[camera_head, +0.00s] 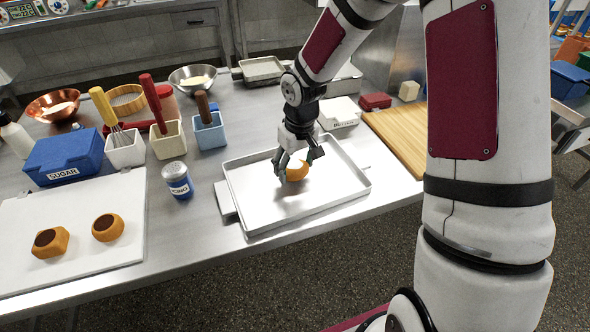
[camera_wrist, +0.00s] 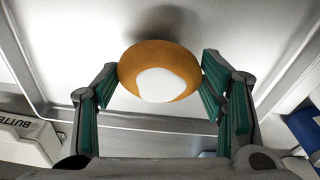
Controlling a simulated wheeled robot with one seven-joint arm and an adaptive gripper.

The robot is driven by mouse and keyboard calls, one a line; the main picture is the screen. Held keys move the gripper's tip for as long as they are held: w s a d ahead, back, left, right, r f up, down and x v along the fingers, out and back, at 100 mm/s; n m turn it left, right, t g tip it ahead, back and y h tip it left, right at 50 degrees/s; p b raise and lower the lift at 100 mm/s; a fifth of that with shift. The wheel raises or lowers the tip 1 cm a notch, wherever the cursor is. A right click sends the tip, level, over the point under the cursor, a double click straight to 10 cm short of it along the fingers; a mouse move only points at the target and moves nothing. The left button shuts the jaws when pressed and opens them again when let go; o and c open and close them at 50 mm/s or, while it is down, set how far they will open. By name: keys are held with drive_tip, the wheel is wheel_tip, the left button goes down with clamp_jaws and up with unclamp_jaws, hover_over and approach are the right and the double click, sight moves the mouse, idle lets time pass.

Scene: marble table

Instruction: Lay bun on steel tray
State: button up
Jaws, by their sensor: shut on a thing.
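A golden-brown bun (camera_head: 297,171) is between the fingers of my gripper (camera_head: 298,168), over the steel tray (camera_head: 262,207). In the wrist view the bun (camera_wrist: 130,68) has a white patch on the side facing the camera, and the green finger pads of my gripper (camera_wrist: 157,92) close on it from both sides. A shadow lies on the tray (camera_wrist: 60,60) beside the bun. I cannot tell whether the bun touches the tray floor. The bun is inside the tray's rim as seen from the head camera.
A white board (camera_head: 80,200) with two brown hollow pieces (camera_head: 108,227) lies at the left. A blue-labelled icing jar (camera_head: 177,180) stands left of the tray. A wooden board (camera_head: 400,135) and a white butter box (camera_head: 340,112) are beyond it. The tray floor around the bun is clear.

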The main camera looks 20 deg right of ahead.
sight(298, 169)
drive_tip(key=shift+f, duration=0.75)
drive_tip(key=shift+f, duration=0.1)
drive_tip(key=o, duration=1.2)
drive_tip(key=shift+c, duration=0.2)
wheel_tip(298, 169, up, 12)
drive_tip(key=s+p, duration=0.1)
drive_tip(key=p, duration=0.1)
drive_tip(key=shift+s+d, duration=0.15)
drive_tip(key=shift+s, duration=0.1)
drive_tip(key=s+r+m+h, duration=0.2)
drive_tip(key=s+r, duration=1.1)
drive_tip(key=s, duration=0.3)
drive_tip(key=s+r+t+y, duration=0.1)
drive_tip(key=s, duration=1.3)
drive_tip(key=shift+s+a+r+m+y, duration=0.2)
drive_tip(key=shift+s+m+y, duration=0.1)
drive_tip(key=shift+s+y, duration=0.1)
